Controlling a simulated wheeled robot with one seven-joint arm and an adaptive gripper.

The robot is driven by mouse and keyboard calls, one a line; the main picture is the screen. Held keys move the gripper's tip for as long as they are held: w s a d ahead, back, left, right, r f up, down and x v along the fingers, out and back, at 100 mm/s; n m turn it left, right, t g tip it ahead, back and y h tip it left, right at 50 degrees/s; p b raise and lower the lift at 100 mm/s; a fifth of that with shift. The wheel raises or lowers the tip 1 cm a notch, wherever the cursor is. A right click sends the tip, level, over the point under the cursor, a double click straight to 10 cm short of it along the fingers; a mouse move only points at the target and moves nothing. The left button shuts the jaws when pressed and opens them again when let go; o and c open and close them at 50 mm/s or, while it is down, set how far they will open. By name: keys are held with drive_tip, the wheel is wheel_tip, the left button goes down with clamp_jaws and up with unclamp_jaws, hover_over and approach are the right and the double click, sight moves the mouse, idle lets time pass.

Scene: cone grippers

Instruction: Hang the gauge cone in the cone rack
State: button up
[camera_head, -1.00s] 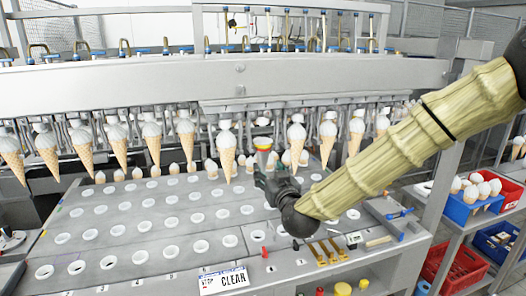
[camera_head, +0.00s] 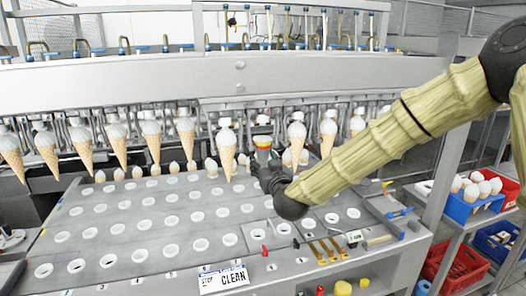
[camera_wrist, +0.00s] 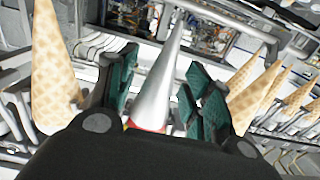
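The gauge cone is a smooth silver cone (camera_wrist: 160,85) with a red and yellow band at its wide end. My gripper (camera_head: 262,170) is just below that top, and my wrist hides part of the cone. Whether the top touches the rack cannot be told.
Wafer cones with white tops hang on both sides, the nearest being one at left (camera_head: 226,150) and one at right (camera_head: 297,142). Below is a grey deck (camera_head: 130,215) with rows of white-ringed holes. A CLEAN sign (camera_head: 224,279) stands at the front edge.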

drive_tip(key=c, duration=0.6)
drive_tip(key=shift+r, duration=0.45)
drive_tip(key=shift+s, duration=0.1)
drive_tip(key=shift+b+v, duration=0.65)
drive_tip(key=shift+v, duration=3.45)
drive_tip(key=shift+d, duration=0.1)
